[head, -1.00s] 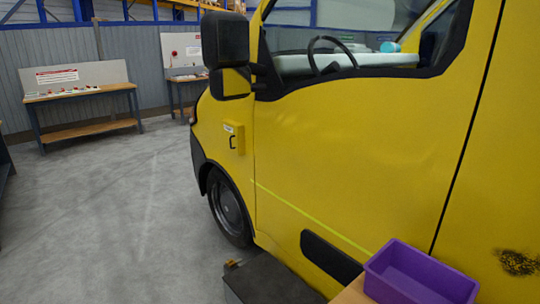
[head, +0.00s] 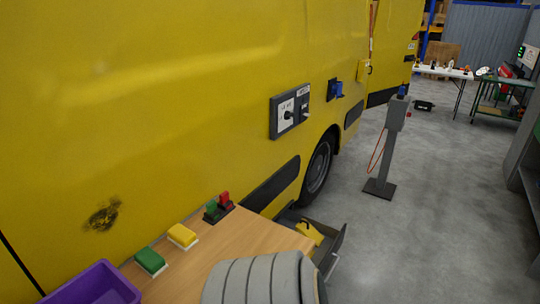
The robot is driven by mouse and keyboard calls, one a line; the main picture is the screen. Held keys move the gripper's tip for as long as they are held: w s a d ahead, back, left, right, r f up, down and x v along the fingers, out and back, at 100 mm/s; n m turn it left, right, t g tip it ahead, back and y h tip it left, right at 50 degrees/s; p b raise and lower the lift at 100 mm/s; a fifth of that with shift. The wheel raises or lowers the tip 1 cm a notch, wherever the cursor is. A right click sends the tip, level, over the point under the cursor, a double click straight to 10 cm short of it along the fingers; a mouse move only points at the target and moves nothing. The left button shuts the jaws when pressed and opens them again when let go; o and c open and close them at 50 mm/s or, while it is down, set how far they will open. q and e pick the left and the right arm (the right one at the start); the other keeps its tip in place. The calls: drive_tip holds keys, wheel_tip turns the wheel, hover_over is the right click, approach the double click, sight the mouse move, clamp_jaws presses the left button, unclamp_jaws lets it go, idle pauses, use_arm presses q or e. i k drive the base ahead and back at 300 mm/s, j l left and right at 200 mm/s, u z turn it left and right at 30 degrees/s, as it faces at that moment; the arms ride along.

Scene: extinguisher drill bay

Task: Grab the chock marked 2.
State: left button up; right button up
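A yellow wedge-like piece (head: 309,233), possibly a chock, lies in a dark open tray or drawer (head: 335,246) beyond the table's right end, beside the yellow van. I can read no number on it. Its lower part is hidden by the tray and table edge. No chock marked 2 can be made out elsewhere. Neither of my grippers shows in the head view.
The wooden table (head: 225,250) bears a green block (head: 150,261), a yellow block (head: 182,235) and a purple bin (head: 95,287). A grey ribbed shape (head: 250,281) covers its front. The van (head: 150,120) walls the left. A grey post (head: 392,140) stands on open floor.

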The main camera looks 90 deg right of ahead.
sight(303, 227)
drive_tip(key=z, duration=3)
